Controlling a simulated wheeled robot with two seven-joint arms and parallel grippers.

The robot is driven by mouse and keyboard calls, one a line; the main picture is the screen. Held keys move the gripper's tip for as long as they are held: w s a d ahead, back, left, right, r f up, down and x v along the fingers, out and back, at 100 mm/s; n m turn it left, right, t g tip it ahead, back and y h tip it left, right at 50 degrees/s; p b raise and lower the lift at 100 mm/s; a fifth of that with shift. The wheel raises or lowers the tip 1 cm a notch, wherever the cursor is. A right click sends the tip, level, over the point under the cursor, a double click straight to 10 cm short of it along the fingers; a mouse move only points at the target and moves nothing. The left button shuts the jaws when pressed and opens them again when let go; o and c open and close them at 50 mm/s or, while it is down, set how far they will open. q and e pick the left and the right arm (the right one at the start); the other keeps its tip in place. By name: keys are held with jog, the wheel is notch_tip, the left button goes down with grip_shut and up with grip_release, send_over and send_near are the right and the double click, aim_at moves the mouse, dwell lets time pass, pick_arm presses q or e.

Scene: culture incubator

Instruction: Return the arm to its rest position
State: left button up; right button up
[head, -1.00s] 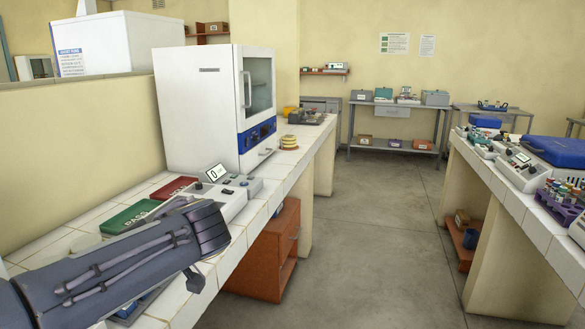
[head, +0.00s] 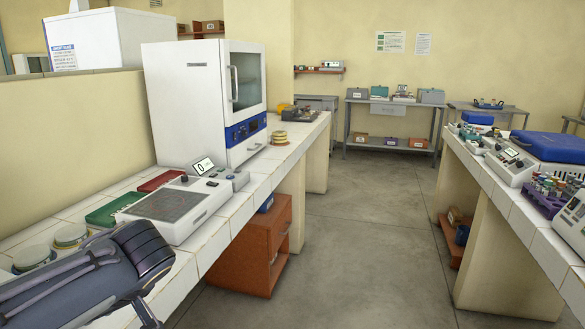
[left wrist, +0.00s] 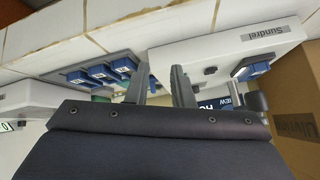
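My left arm (head: 90,275) crosses the lower left corner of the head view, above the near end of the tiled bench. Its gripper cannot be made out clearly there. In the left wrist view the two dark fingers of my left gripper (left wrist: 164,86) stand apart with nothing between them. Behind them are a white device marked Sundrel (left wrist: 230,52) and several blue blocks (left wrist: 102,73) in a tray. My right arm and gripper are not in view.
The bench holds a white incubator (head: 185,105) with its door shut, a flat white instrument (head: 172,208), a green tray (head: 108,213), a red tray (head: 160,181) and lidded round containers (head: 70,236). A right-hand bench (head: 500,195) carries equipment. The floor (head: 350,240) between is clear.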

pick_arm(q)
jog(key=s+d+f+m+t+h+b, duration=0.2)
jog(key=s+d+f+m+h+b, duration=0.3)
jog(key=s+f, duration=0.4)
jog(key=s+d+f+m+t+h+b, duration=0.1)
jog(key=s+d+f+m+h+b, duration=0.25)
jog(key=s+d+f+h, duration=0.55)
notch_tip(320, 180, up, 21)
jog(key=w+a+y+p, duration=0.2)
jog(key=p, duration=2.1)
jog(key=shift+a+p, duration=0.15)
jog(key=shift+p, duration=0.15)
jog(key=shift+m, duration=0.25)
